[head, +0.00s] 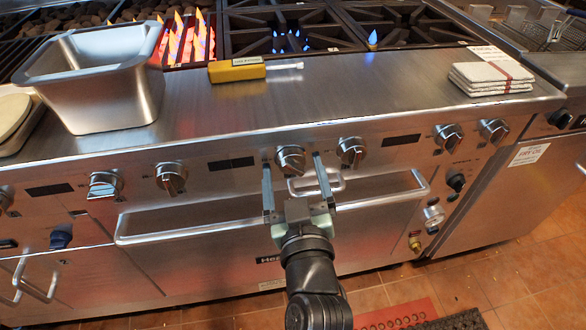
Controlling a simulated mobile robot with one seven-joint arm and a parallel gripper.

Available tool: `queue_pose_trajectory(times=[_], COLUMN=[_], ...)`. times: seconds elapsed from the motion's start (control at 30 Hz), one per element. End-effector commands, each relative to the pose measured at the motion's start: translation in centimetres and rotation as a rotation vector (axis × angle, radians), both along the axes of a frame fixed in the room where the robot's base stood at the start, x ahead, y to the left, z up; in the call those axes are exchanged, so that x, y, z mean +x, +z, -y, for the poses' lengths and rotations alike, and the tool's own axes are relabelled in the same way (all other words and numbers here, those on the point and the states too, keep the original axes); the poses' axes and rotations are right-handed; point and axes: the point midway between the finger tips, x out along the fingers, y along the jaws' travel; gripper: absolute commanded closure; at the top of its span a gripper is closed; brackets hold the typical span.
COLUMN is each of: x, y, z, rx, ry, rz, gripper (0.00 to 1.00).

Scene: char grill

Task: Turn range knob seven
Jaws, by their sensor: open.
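A row of metal range knobs runs along the stainless front panel. My gripper (293,165) is open, with one finger on each side of a round knob (290,157) near the middle of the panel. The fingertips reach about the knob's height, with gaps at both sides; I cannot tell how deep the fingers are around it. Another knob (351,151) sits just right of my right finger. More knobs are at the left (171,178), far left (105,184) and right (447,136). No number is readable, so I cannot tell which is knob seven.
Oven door handles (190,232) run below the knobs, close to my gripper. On the counter are a metal pan (105,75), a yellow-handled tool (237,69) and folded towels (490,77). Orange and blue flames burn on the range top (330,25). A red mat (398,314) lies on the floor.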

Motion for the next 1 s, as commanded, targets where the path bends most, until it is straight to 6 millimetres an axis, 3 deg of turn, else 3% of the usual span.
queue_pose_trajectory(times=[0.2,0.67,1.0], x=[0.01,-0.02,-0.02], y=[-0.01,0.00,0.13], z=[-0.01,-0.01,0.01], rx=[0.000,0.000,0.052], ry=[0.000,0.000,0.000], rz=[0.000,0.000,-0.015], gripper=[0.12,0.95,0.95])
